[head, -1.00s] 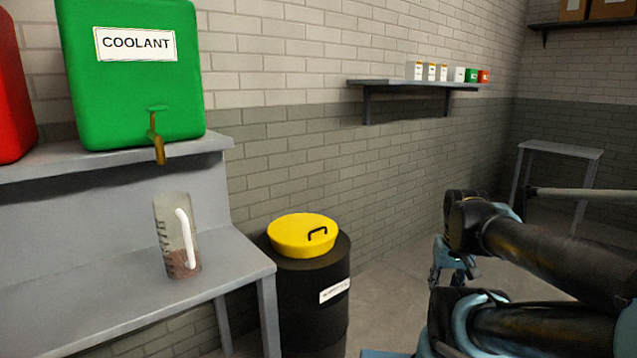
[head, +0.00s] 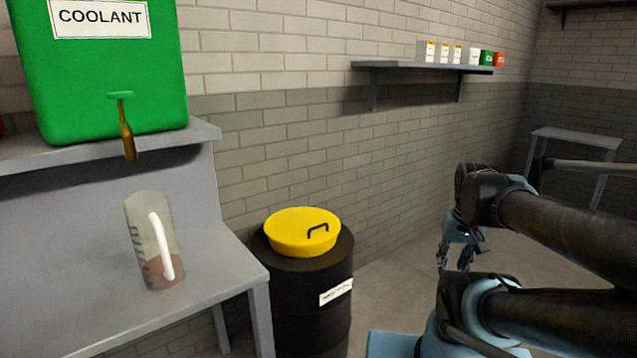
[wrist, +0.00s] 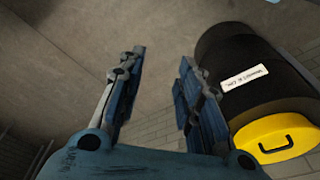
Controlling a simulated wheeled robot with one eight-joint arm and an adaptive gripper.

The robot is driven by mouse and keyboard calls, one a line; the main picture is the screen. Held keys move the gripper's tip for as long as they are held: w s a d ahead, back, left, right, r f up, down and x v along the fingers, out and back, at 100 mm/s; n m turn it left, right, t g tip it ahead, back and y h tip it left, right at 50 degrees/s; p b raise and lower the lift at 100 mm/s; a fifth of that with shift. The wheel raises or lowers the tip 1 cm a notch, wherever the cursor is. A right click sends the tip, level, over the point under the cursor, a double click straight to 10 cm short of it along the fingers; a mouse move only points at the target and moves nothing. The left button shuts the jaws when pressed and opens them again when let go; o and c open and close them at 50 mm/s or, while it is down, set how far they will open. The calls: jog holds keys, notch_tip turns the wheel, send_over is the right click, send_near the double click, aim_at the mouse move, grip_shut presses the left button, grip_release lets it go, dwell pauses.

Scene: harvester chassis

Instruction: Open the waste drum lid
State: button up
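The waste drum (head: 300,300) is black with a white label and stands on the floor right of the bench. Its yellow lid (head: 290,240) lies on top, closed, with a dark handle (head: 318,229). My gripper (head: 457,262) hangs from my arm to the right of the drum, well apart from it. In the wrist view my gripper (wrist: 160,65) has its two fingers apart with nothing between them. The drum (wrist: 250,85) and the lid (wrist: 277,137) lie to the right of the fingers there, tilted in the picture.
A grey bench (head: 215,275) left of the drum holds a clear jug (head: 145,235) with reddish liquid. A green coolant tank (head: 100,90) stands on the shelf above. A wall shelf (head: 400,66) holds several small boxes. Floor between drum and gripper is clear.

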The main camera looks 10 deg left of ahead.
jog(key=w+a+r+m, duration=0.2)
jog(key=w+a+r, duration=0.5)
jog(key=w+r, duration=0.15)
jog(key=r+m+g, duration=0.2)
jog(key=m, duration=0.4)
send_over(318, 227)
jog(key=f, duration=1.1)
jog(key=w+f, duration=0.1)
jog(key=f, duration=0.5)
jog(key=shift+f, duration=0.1)
grip_shut()
jog(key=shift+g+h, duration=0.5)
jog(key=shift+w+a+r, duration=0.15)
jog(key=shift+a+r, duration=0.05)
jog(key=shift+r, duration=0.6)
jog(key=shift+w+a+r, duration=0.15)
jog(key=shift+a+r, duration=0.05)
jog(key=shift+r, duration=0.65)
jog(key=shift+w+a+r, duration=0.15)
jog(key=shift+a+r, duration=0.05)
jog(key=shift+r, duration=0.6)
